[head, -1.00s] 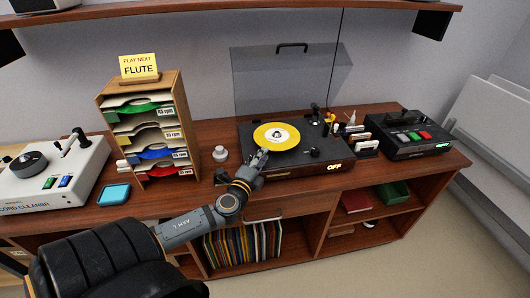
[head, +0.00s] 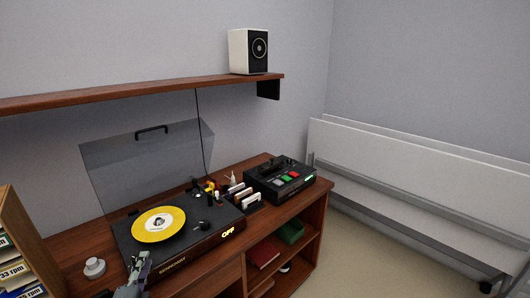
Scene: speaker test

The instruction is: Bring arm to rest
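The black turntable (head: 205,238) stands on the wooden cabinet with its clear lid (head: 150,165) raised. A yellow record (head: 150,234) with a pale label lies on its platter. A lit sign on its front edge reads OFF. The tonearm's base (head: 203,200) shows dark at the right of the platter; the tonearm's exact position is too small to tell. My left gripper (head: 140,268) is at the bottom, by the turntable's front left corner, partly cut off by the frame. Whether its fingers are open or shut is unclear. My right gripper is not in view.
A small silver knob-like piece (head: 95,267) sits left of the turntable, beside the record rack (head: 22,240). A speaker (head: 249,51) stands on the wall shelf (head: 120,90).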

